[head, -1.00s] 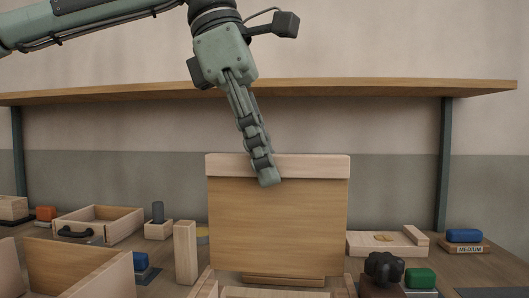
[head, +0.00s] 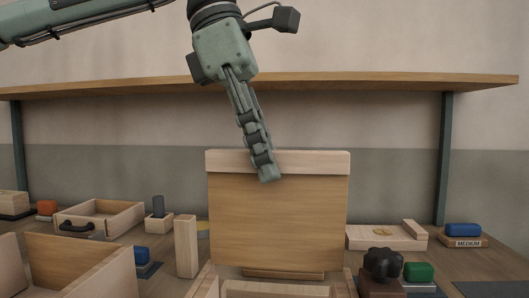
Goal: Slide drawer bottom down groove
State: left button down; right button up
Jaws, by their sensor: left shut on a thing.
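The drawer bottom (head: 280,220) is a flat wooden panel standing upright in the middle of the head view, with a paler strip (head: 315,162) along its top edge. My left gripper (head: 266,172) comes down from above and is shut on the panel at the top strip, left of its middle. Below it, in front, is a pale wooden drawer frame (head: 275,290), cut off by the bottom of the view. The panel's lower edge is close to the frame; I cannot tell whether it sits in the groove. My right gripper is not in view.
A dark knob (head: 383,265) and a green block (head: 419,271) stand at right. A wooden block (head: 186,247) stands upright at left, near an open wooden box (head: 75,262). A finished drawer (head: 98,219) lies behind. A shelf (head: 380,82) spans the back.

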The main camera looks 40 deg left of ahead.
aim_at(264, 208)
pick_arm(q)
jog(key=shift+f+b, duration=1.95)
jog(key=shift+f, duration=1.35)
jog(key=shift+p, duration=0.3)
jog(key=shift+f+b, duration=1.7)
jog(key=shift+f, duration=1.1)
jog(key=c, duration=1.3)
grip_release()
jog(key=shift+c, duration=0.2)
jog(key=shift+r, duration=0.1)
jog(key=shift+p+v, duration=3.35)
jog(key=shift+v, duration=0.65)
